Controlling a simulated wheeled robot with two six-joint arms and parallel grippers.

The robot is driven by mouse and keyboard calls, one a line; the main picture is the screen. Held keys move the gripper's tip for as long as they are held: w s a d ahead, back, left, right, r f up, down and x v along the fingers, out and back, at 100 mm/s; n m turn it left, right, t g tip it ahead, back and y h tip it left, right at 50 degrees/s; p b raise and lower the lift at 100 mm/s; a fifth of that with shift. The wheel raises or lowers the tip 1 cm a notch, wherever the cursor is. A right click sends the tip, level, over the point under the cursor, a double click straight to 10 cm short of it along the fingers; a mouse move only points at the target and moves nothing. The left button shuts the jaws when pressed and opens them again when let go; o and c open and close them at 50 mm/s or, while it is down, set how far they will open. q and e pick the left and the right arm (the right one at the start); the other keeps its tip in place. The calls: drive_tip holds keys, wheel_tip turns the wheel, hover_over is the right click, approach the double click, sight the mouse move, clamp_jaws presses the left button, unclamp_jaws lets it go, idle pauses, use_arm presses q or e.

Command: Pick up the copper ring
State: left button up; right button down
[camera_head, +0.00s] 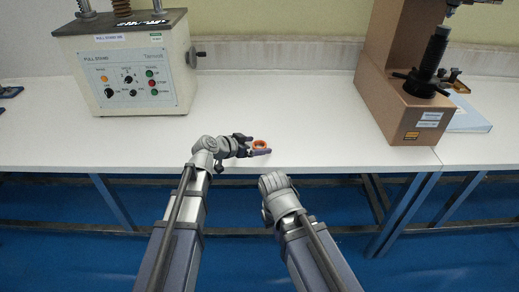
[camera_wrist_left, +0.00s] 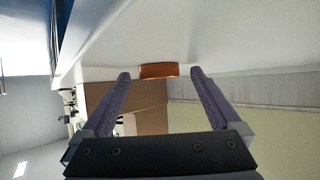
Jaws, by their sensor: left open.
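The copper ring (camera_head: 260,145) is a small orange ring lying on the white table near its front edge in the head view. It also shows in the left wrist view (camera_wrist_left: 158,71), between and just beyond the tips of my left gripper. My left gripper (camera_head: 261,146) is open, with its fingers pointing right on either side of the ring. In the left wrist view there are gaps between the ring and both fingers, and I see nothing held. My right arm comes in lower, in front of the table edge; its fingers are not visible.
The white table (camera_head: 310,110) is clear around the ring. A pull stand tester (camera_head: 135,75) with buttons stands at the back left. A brown hardness tester (camera_head: 405,105) stands at the right, with a pale blue-white item (camera_head: 468,118) beside it. The table's front edge is close to the ring.

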use_arm(q)
clamp_jaws()
idle(0.8)
